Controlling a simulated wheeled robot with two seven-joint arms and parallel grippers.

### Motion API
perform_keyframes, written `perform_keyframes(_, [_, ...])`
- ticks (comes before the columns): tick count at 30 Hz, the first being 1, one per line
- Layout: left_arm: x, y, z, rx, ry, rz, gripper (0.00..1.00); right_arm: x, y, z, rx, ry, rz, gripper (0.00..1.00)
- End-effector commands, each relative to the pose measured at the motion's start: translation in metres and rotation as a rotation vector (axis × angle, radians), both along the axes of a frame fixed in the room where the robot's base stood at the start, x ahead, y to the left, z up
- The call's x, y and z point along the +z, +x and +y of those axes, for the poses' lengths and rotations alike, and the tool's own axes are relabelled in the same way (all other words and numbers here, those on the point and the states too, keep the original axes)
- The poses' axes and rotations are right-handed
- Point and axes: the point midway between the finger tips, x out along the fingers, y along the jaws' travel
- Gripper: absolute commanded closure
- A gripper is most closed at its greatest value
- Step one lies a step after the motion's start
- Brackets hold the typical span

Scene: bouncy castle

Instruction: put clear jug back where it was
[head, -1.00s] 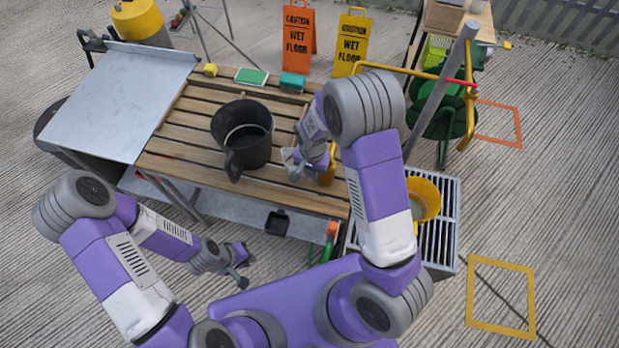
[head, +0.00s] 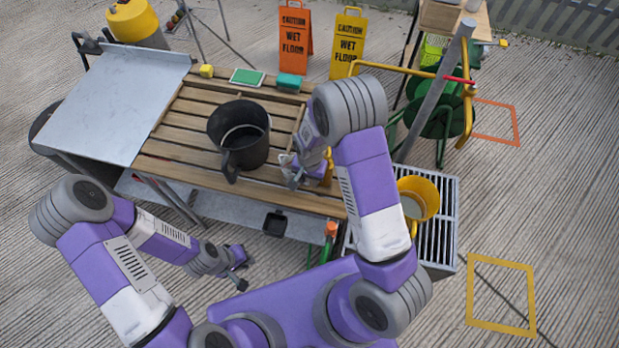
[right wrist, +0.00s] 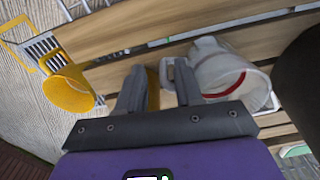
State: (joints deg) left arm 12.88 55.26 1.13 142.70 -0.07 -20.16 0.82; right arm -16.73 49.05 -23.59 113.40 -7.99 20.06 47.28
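The clear jug (right wrist: 222,78), with a red band, is on the slatted wooden table in the right wrist view, its handle at the left. In the head view the jug (head: 286,161) is small and mostly covered by my right gripper (head: 298,178). In the wrist view my right gripper (right wrist: 158,92) has its fingers apart. The jug's handle shows in the gap, close to the right finger; I cannot tell if they touch. A yellow object (right wrist: 152,88) shows behind the gap. My left gripper (head: 241,270) is open and empty, low in front of the table.
A large black jug (head: 239,135) stands on the slatted table (head: 185,125), left of my right gripper. A yellow bucket (head: 419,198) stands on a metal grate (head: 437,240) to the right. Sponges (head: 248,77) lie along the table's back edge. The metal sheet (head: 115,105) at left is clear.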

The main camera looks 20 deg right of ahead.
Motion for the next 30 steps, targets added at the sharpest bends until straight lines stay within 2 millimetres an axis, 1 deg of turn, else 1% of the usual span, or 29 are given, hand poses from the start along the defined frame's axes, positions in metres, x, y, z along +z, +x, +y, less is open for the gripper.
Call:
perform_keyframes(7, [0.001,0.000,0.000,0.000,0.000,0.000,0.83,0.001,0.000,0.000,0.000,0.000,0.000,0.65])
perform_keyframes(11, [0.005,0.000,0.000,0.000,0.000,0.000,0.83,0.011,0.001,0.000,0.000,0.000,-0.003,0.65])
perform_keyframes(14, [0.007,0.000,0.000,0.000,0.000,0.000,0.83,0.028,0.001,0.000,0.000,0.000,-0.004,0.65])
perform_keyframes(21, [0.015,0.000,0.000,0.000,0.000,0.000,0.83,0.083,0.000,0.001,0.001,0.002,-0.005,0.65])
perform_keyframes(24, [0.017,0.000,0.000,0.000,0.000,0.000,0.83,0.100,0.000,0.001,0.001,0.002,-0.004,0.65])
perform_keyframes(27, [0.019,0.000,0.000,0.000,0.000,0.000,0.83,0.113,0.000,0.001,0.001,0.000,-0.003,0.65])
perform_keyframes(30, [0.020,0.000,0.000,0.000,0.000,0.000,0.83,0.120,-0.001,0.000,0.001,0.001,-0.001,0.65])
